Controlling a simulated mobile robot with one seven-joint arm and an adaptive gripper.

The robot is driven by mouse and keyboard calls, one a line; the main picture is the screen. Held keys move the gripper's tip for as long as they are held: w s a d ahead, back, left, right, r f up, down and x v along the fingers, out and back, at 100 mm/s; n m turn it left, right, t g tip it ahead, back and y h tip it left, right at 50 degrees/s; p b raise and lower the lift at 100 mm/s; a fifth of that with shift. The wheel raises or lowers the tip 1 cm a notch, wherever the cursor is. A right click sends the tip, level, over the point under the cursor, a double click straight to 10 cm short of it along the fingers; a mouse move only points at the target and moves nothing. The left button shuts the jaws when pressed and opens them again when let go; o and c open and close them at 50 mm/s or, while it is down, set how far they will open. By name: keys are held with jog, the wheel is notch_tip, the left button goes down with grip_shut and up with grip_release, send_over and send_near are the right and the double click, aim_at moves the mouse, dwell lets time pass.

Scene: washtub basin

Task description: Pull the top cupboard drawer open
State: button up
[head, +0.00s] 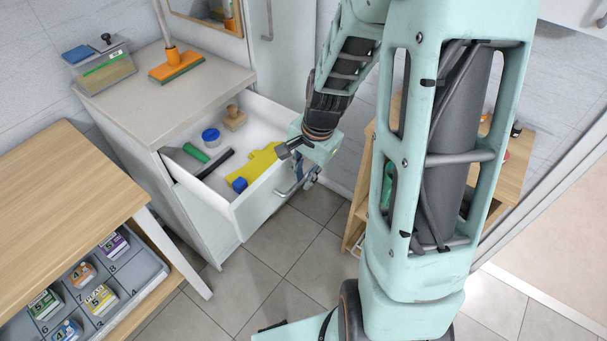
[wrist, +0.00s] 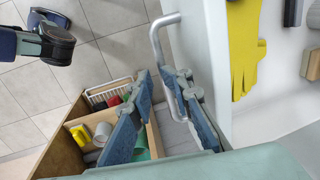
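The top cupboard drawer (head: 262,208) is pulled well out of the white cupboard (head: 205,222) in the head view, its contents showing. Its metal bar handle (head: 287,191) is on the front face. My gripper (head: 306,183) is at the handle, outside the drawer front. In the wrist view the handle (wrist: 157,42) runs down from the white drawer front between the two blue-grey fingers of my gripper (wrist: 158,76). The fingers stand apart, with a visible gap. The handle's lower end is partly behind the right finger, so contact is unclear.
A wooden shelf unit (head: 362,200) stands right of the drawer. A wooden table (head: 65,195) stands left. Tiled floor (head: 285,245) is clear before the cupboard.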

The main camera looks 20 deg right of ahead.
jog(key=shift+s, duration=0.1)
notch_tip(320, 180, up, 12)
jog(key=s+d+p, duration=0.1)
jog(key=p, duration=0.8)
jog(key=shift+s+d+r+p, duration=0.15)
jog(key=shift+s+d+p, duration=0.05)
jog(key=shift+s+p, duration=0.2)
jog(key=shift+r, duration=0.1)
dwell(0.6)
notch_tip(320, 180, up, 12)
jog(key=s+d, duration=0.1)
jog(key=shift+s+d+f, duration=0.2)
jog(key=shift+s+f, duration=0.05)
jog(key=shift+s, duration=0.1)
